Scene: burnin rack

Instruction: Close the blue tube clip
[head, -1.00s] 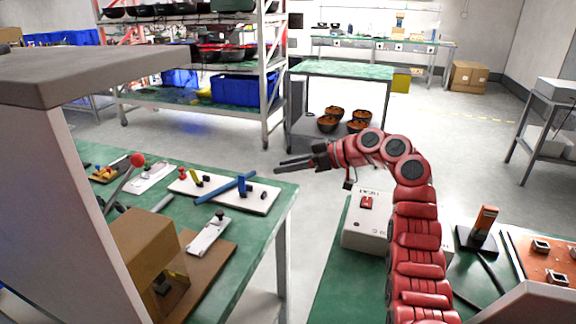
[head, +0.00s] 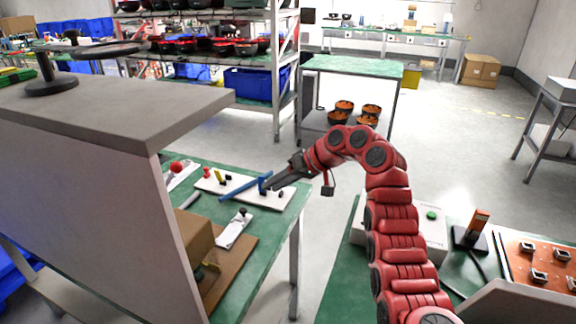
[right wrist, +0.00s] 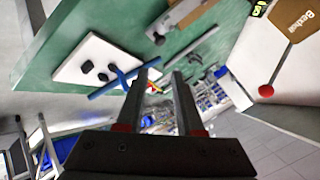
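A white board (head: 285,199) lies on the green table at left. A long blue tube (head: 240,188) lies across it, with a short upright blue piece (head: 262,187), probably the clip, near its right end. In the right wrist view, the blue tube (right wrist: 112,85) crosses just beyond my fingers; whether the clip is open is unclear. My right gripper (head: 270,184) is at the board's right part, close to the blue piece. In the wrist view, my right gripper (right wrist: 158,82) has its fingers apart with nothing clearly between them. My left gripper is out of view.
A yellow lever (head: 219,177) and dark knobs stand on the board. A white fixture (head: 233,230) lies nearer on the table. A large grey-topped cabinet (head: 110,105) blocks the left. A red-knobbed lever (head: 176,167) stands behind.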

